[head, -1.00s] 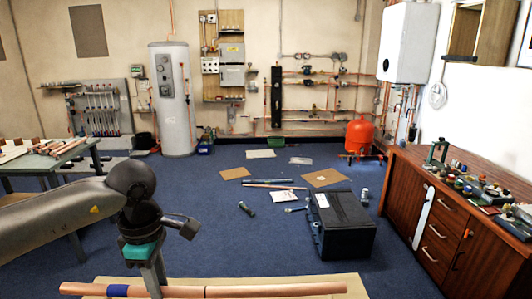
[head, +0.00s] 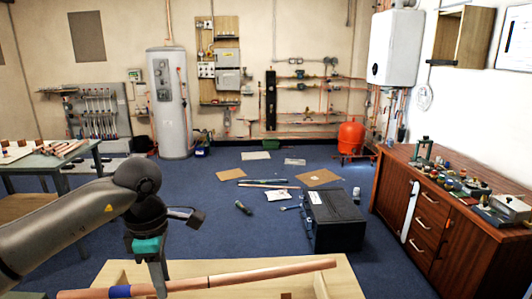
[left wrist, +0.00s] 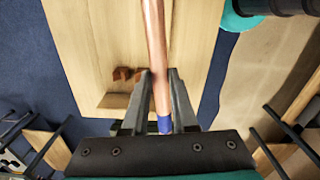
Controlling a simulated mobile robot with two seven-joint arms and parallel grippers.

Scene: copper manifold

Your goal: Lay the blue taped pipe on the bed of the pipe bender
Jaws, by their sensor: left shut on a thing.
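The blue taped pipe (head: 240,277) is a long copper tube at the bottom of the head view, with a blue band near its left end. My left gripper (head: 160,288) is shut on it just right of the band. In the left wrist view the pipe (left wrist: 154,35) runs between the fingers of the left gripper (left wrist: 155,85), with the blue tape close to the palm. The pipe appears above a pale wooden surface, its right end higher in the picture. I cannot pick out the pipe bender for certain. My right gripper is not in view.
The pale wooden surface (head: 215,268) has raised edges. A black case (head: 335,220) and flat sheets lie on the blue floor. A brown cabinet (head: 440,210) with small items stands at right. A green-topped table (head: 50,160) with copper pieces stands at left.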

